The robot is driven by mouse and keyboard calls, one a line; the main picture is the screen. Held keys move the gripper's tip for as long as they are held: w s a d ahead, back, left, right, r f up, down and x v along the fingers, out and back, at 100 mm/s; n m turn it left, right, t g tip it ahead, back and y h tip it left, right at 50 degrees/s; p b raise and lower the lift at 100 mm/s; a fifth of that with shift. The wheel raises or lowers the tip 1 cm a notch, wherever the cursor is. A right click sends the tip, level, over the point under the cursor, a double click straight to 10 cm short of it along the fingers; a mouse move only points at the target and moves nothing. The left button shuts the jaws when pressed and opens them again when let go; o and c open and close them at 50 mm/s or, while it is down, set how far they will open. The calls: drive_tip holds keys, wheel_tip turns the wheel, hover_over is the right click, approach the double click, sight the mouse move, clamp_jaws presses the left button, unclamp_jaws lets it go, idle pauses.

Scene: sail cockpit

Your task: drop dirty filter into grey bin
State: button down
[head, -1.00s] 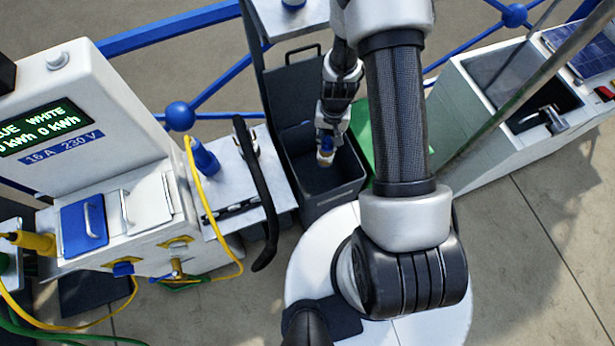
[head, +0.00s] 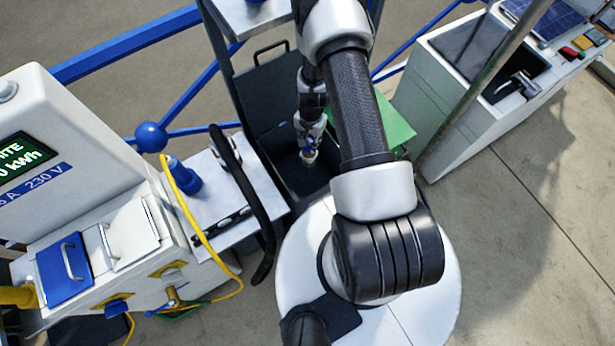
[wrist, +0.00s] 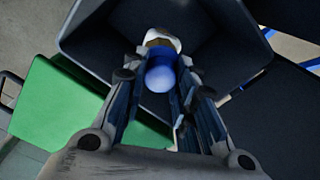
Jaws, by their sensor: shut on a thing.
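The dirty filter (wrist: 160,73) shows a blue rounded end and a whitish-brown far end in the wrist view. My gripper (wrist: 165,82) is shut on it, with a finger on each side. In the head view my gripper (head: 309,150) points down over the opening of the dark grey bin (head: 268,160), and the filter (head: 309,157) is a small pale and blue shape at its tip. The bin's dark walls (wrist: 225,70) surround the filter in the wrist view. I cannot tell how deep the filter is inside the bin.
A green panel or lid (head: 398,128) lies right of the bin. A metal side table (head: 205,185) with a blue bottle-like item (head: 184,175) and a black curved handle stands left. A white charging cabinet (head: 75,140) with yellow cable is further left. A sink unit (head: 480,80) stands right.

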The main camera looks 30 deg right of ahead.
drive_tip(key=shift+w+f, duration=0.1)
drive_tip(key=shift+f, duration=0.25)
drive_tip(key=c, duration=1.2)
unclamp_jaws()
drive_tip(key=shift+r, duration=0.1)
drive_tip(key=r, duration=1.2)
drive_tip(key=shift+s, duration=0.2)
drive_tip(key=shift+f, duration=0.1)
